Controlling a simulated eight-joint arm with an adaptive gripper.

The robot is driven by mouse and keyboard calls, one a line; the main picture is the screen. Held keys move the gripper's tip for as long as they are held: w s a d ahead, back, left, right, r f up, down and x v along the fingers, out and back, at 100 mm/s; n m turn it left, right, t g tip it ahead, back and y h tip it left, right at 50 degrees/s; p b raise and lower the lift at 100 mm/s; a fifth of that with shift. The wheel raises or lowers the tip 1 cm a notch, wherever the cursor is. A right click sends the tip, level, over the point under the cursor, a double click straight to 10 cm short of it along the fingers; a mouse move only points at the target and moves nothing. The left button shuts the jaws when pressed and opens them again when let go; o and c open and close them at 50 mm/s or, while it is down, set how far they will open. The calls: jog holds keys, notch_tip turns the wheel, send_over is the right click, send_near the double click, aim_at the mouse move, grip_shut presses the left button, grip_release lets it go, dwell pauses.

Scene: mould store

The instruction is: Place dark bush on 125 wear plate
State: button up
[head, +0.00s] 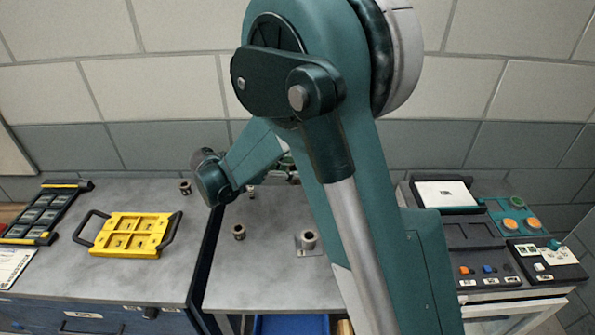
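Several small bushes stand on the grey middle bench. One dark bush (239,232) stands alone near the bench's left side. Another bush (308,239) stands at or on a small light plate (299,243), close to my arm; I cannot read any number on it. A small bush (250,191) is farther back, partly behind my arm. Another dark bush (185,187) stands on the left bench near its back right corner. I cannot tell which plate is the 125 wear plate.
A yellow frame with black handles (131,235) lies on the left bench, beside a black and yellow rack (45,212). A blue bin (291,325) is below the middle bench. A gap separates the left and middle benches.

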jog(key=s+d, duration=0.5)
jog(key=d, duration=0.5)
jog(key=s+d+r, duration=0.1)
jog(key=s+d, duration=0.4)
jog(key=d, duration=0.5)
jog(key=s+d+r, duration=0.1)
jog(key=s+d, duration=0.5)
jog(key=d, duration=0.4)
jog(key=shift+f+b, duration=0.9)
jog(key=shift+f, duration=2.05)
jog(key=shift+f+b, duration=0.65)
jog(key=shift+f, duration=1.45)
jog(key=shift+f, duration=0.2)
jog(key=o, duration=1.1)
jog(key=shift+r, duration=0.1)
